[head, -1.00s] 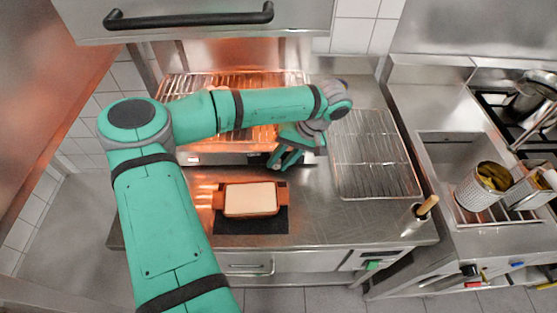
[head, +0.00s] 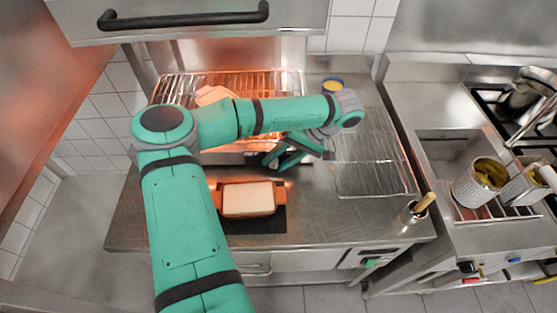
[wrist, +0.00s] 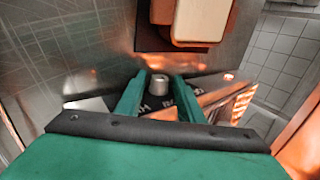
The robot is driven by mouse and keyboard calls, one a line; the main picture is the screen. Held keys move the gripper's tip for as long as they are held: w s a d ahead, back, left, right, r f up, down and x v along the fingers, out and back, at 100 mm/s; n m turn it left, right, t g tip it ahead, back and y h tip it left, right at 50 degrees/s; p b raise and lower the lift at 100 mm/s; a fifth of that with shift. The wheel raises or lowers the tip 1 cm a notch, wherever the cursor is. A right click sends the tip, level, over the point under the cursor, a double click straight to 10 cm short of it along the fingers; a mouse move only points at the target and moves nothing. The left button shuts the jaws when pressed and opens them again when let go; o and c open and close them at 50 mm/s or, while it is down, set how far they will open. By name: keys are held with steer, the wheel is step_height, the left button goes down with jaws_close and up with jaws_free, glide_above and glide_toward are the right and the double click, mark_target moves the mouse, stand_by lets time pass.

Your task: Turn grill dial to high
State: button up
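The grill dial (wrist: 158,84) is a small silver knob on the dark front panel of the grill (head: 240,157), with partly hidden white lettering around it. In the wrist view my gripper (wrist: 158,90) has its two green fingers on either side of the dial. A narrow gap seems to show at each side, so the fingers look open around the dial, not closed on it. In the head view my gripper (head: 287,157) is at the right end of the grill front, and the dial is hidden there.
An orange tray with a pale block (head: 248,199) lies on a black mat in front of the grill. A wire rack (head: 375,170) is right of my gripper. A wooden-handled tool (head: 424,203) stands at the front right.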

steer(key=shift+o, duration=0.3)
steer(key=shift+d+r, duration=0.1)
steer(key=v, duration=1)
steer(key=shift+d+r, duration=0.2)
steer(key=shift+r, duration=0.05)
